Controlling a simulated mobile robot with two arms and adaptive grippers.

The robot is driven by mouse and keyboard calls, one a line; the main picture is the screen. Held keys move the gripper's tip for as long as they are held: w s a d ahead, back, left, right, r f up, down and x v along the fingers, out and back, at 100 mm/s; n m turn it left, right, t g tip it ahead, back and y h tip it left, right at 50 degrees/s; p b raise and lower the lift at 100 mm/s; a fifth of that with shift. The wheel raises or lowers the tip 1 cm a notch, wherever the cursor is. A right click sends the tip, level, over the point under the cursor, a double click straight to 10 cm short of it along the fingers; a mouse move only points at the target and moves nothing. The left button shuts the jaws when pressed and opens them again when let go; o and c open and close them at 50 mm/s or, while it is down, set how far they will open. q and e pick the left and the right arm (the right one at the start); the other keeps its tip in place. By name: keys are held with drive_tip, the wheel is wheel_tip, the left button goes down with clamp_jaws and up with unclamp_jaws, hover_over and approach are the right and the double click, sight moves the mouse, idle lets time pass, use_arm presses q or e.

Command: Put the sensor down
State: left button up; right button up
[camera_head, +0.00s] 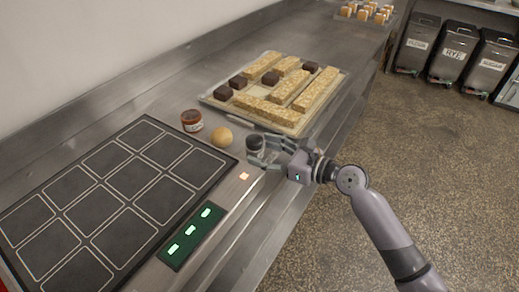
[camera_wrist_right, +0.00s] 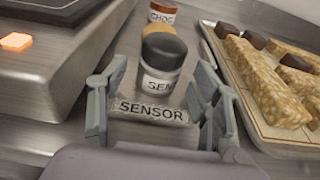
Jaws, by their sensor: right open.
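The sensor (camera_head: 255,145) is a small jar with a dark cap and a white label. It stands upright on the steel counter beside the dark-panelled unit. In the right wrist view the sensor (camera_wrist_right: 163,65) shows part of its label, "SEN". A plate marked "SENSOR" (camera_wrist_right: 152,112) lies in front of it, nearer my wrist. My right gripper (camera_head: 272,153) is open at the sensor, its fingers spread to either side in the right wrist view (camera_wrist_right: 160,88). I see a gap between each finger and the jar there. My left gripper is out of view.
A tray (camera_head: 337,88) of oat bars and dark cubes lies beyond. The dark gridded panel (camera_head: 60,205) fills the left. Bins (camera_head: 453,54) stand across the floor.

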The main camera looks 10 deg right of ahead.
drive_tip(key=v, duration=1)
drive_tip(key=shift+s, duration=0.15)
idle(0.9)
